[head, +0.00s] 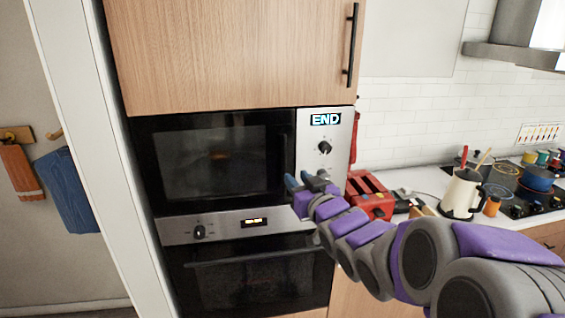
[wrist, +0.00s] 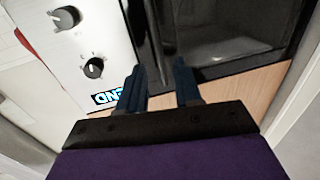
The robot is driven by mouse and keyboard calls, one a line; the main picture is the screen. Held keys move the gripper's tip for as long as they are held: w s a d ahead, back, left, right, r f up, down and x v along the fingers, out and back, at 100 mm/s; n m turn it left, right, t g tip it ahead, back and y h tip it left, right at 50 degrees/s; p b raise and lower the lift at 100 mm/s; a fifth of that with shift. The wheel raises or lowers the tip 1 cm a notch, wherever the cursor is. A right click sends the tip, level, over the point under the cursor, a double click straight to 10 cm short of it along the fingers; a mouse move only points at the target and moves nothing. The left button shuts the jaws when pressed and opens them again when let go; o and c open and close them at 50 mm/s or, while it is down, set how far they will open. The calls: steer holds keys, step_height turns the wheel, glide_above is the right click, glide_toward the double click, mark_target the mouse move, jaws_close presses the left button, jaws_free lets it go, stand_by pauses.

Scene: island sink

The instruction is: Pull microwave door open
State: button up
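The microwave (head: 215,160) is built into the cabinet, and its dark glass door is closed. A dark vertical handle (head: 284,150) runs along the door's right edge, beside the silver control panel (head: 309,150). My gripper (head: 303,182) is in front of the panel's lower left part, close to the handle's lower end. In the wrist view, my gripper (wrist: 160,84) is open with its two dark fingers apart. The handle (wrist: 166,35) appears in line with the gap between them. I cannot tell whether either finger touches it.
An oven (head: 250,270) sits directly below the microwave, and a wooden cabinet door (head: 230,50) is above. A white panel (head: 95,150) borders the left.

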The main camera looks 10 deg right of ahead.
mark_target(285, 163)
steer(key=w, duration=0.3)
steer(key=w+a, duration=0.1)
steer(key=w, duration=0.2)
steer(key=w+b, duration=0.1)
steer(key=w, duration=0.2)
steer(key=shift+w+a, duration=0.1)
steer(key=shift+a, duration=0.1)
steer(key=shift+w+a, duration=0.25)
steer(key=shift+w, duration=0.3)
steer(key=shift+d, duration=0.1)
jaws_close()
